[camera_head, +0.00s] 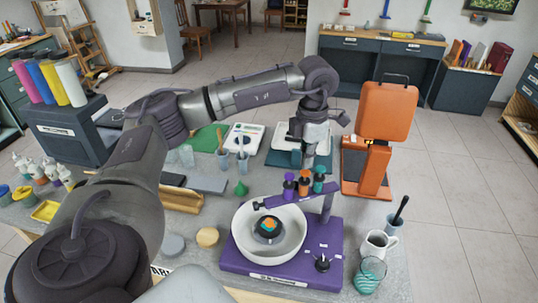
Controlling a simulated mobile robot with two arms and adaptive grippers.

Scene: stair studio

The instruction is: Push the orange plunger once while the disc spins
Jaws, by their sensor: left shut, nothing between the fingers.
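A purple spin machine (240,262) stands at the table's front, with a white bowl (291,252) on it. A dark round disc (268,230) with orange and teal paint at its centre lies in the bowl; one frame cannot show whether it spins. A purple arm over the bowl carries a purple plunger (289,186), an orange plunger (304,183) and a teal plunger (319,183) in a row. My left gripper (309,160) is shut and empty, pointing down just above or behind the orange plunger. I cannot tell whether they touch. My right gripper is out of view.
An orange press-like machine (385,110) stands right of my gripper. A white jug (375,246), a glass of teal liquid (369,275) and a dark-handled cup (395,222) stand right of the spin machine.

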